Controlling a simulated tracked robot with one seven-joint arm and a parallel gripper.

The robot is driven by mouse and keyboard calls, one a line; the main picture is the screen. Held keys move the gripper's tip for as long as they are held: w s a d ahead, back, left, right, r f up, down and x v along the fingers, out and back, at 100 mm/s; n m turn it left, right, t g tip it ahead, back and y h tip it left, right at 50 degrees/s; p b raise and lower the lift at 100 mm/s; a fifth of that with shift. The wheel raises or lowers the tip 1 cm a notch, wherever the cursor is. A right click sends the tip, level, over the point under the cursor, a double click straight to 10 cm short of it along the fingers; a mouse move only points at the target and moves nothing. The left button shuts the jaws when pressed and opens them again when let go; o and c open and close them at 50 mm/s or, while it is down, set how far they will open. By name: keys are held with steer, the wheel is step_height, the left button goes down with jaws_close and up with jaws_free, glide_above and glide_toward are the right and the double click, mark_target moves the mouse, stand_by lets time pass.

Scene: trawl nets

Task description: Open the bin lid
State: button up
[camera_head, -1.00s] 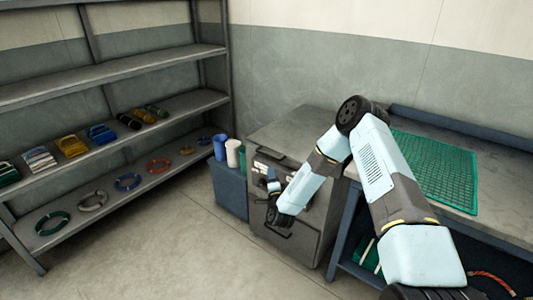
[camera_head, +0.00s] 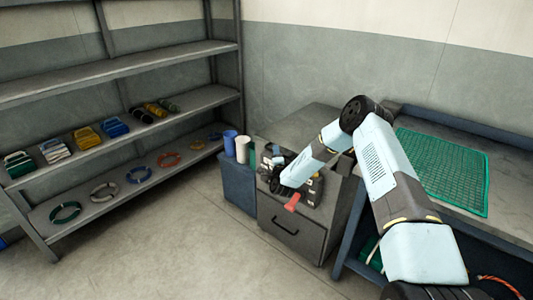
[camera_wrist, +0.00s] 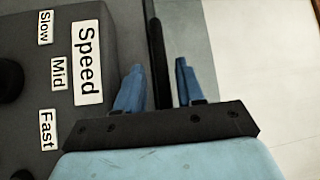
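The grey cabinet (camera_head: 330,238) stands between the blue box and the workbench; I cannot tell for sure which part is the bin lid. Its labelled panel (camera_head: 313,190) is partly hidden by my forearm. A red piece (camera_head: 293,202) sticks out below my wrist. My gripper (camera_head: 272,152) is at the cabinet's upper front, small and partly hidden in the head view. In the wrist view my gripper (camera_wrist: 160,82) is open, with two blue fingers apart. A dark bar (camera_wrist: 157,50) runs into the gap between them; whether they touch it is unclear. A "Speed" label (camera_wrist: 88,50) lies left of the fingers.
A drawer handle (camera_head: 285,226) is on the cabinet's lower front. A blue box (camera_head: 238,183) with tubes stands left of it. A workbench (camera_head: 440,130) with a green net (camera_head: 440,165) is at right. Shelves (camera_head: 120,70) fill the left. Floor (camera_head: 190,240) in front is clear.

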steer(key=shift+w+r, duration=0.1)
steer(key=shift+w, duration=0.35)
jaws_close()
stand_by(0.3)
